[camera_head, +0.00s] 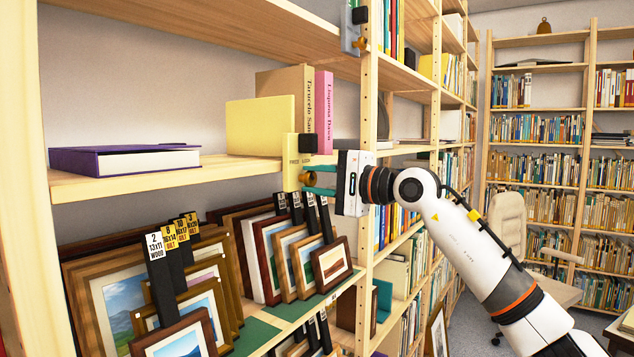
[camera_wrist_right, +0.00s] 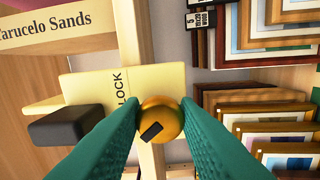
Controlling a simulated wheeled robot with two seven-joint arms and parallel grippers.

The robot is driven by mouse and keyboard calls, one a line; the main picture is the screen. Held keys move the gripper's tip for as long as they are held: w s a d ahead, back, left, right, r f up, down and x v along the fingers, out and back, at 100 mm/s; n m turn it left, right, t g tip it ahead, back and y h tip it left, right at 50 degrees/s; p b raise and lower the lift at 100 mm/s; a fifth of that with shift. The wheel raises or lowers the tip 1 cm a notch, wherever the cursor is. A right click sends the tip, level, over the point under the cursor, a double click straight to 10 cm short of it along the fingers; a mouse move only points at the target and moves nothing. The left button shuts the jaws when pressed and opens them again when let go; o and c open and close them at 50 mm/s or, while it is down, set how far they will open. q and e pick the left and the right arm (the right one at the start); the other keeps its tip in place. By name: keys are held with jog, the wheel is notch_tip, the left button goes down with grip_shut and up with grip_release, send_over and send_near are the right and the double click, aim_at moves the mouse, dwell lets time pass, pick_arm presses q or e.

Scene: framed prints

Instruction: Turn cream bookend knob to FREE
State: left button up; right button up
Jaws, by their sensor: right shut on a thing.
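The cream bookend (camera_head: 291,160) is fixed at the front edge of the upper shelf, beside the upright post. Small lettering shows on its face, and the wrist view of its cream plate (camera_wrist_right: 95,88) reads "LOCK". Its round brass knob (camera_wrist_right: 160,118) has a dark mark on its face. My right gripper (camera_head: 312,180) has its teal fingers shut on the knob, one on each side. In the wrist view the fingertips hide the knob's sides. The FREE word is not readable in the wrist view. My left gripper is not in view.
A black block (camera_wrist_right: 66,128) sticks out from the bookend near the fingers. Framed prints (camera_head: 330,265) fill the shelf below. Another bookend (camera_head: 352,30) is above.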

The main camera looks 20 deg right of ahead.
jog(key=shift+n, duration=0.7)
jog(key=o, duration=0.9)
jog(key=shift+o, duration=0.2)
jog(key=shift+d, duration=0.1)
jog(key=shift+s+d+f+b, duration=0.1)
jog(key=shift+s+d+b, duration=0.1)
jog(key=shift+s+b, duration=0.1)
jog(key=b+v, duration=0.3)
jog(key=v, duration=0.8)
